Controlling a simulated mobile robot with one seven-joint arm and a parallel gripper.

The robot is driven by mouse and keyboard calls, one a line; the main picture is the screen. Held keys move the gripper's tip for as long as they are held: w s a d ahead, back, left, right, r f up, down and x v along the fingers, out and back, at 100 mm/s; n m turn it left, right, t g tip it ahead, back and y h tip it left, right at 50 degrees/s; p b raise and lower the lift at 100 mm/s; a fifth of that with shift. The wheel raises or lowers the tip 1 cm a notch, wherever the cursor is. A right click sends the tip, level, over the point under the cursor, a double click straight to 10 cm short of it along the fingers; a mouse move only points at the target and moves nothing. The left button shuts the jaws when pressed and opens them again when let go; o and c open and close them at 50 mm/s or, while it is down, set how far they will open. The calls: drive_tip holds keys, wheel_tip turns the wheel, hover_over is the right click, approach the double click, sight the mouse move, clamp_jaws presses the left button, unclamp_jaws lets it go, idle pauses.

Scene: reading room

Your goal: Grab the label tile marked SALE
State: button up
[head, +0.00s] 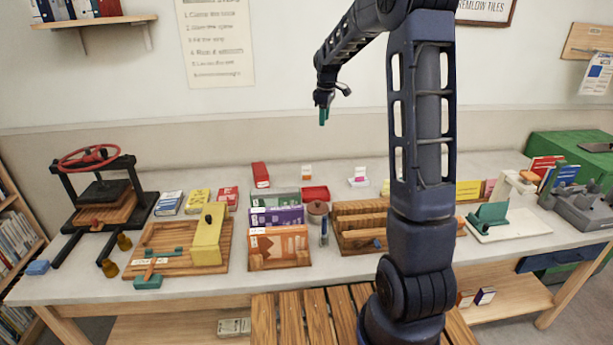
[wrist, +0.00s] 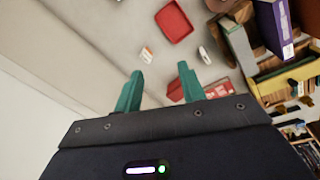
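No SALE lettering is readable in either view. A small white and orange block (head: 306,173), possibly a label tile, stands at the back of the worktable. It seems to be the white and orange piece (wrist: 146,55) in the wrist view. A small white and pink piece (head: 359,175) stands further right at the back. My gripper (head: 323,115) hangs high above the back of the table, near the wall. Its green fingers (wrist: 160,72) are apart with nothing between them, and the tabletop shows well beyond them.
A red tray (head: 315,193) and an upright red box (head: 260,175) are near the orange piece. Card holders (head: 276,216), a wooden rack (head: 358,238) and a red-wheeled press (head: 92,180) crowd the table. The air around my gripper is clear; the wall is behind.

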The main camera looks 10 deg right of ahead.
drive_tip(key=w+a+f+n, duration=0.3)
drive_tip(key=w+f, duration=0.5)
drive_tip(key=w, duration=0.1)
drive_tip(key=n+g, duration=0.1)
drive_tip(key=n, duration=0.2)
hover_over(306, 166)
wheel_tip(306, 166, down, 12)
drive_tip(key=f, duration=0.5)
drive_tip(key=shift+w+a+f, duration=0.2)
drive_tip(key=shift+w+a, duration=0.05)
drive_tip(key=shift+s+d+f, duration=0.1)
drive_tip(key=shift+d+f, duration=0.1)
drive_tip(key=shift+f, duration=1.05)
drive_tip(key=shift+s+d+f, duration=0.1)
drive_tip(key=shift+d+f, duration=0.1)
drive_tip(key=shift+f, duration=1.05)
clamp_jaws()
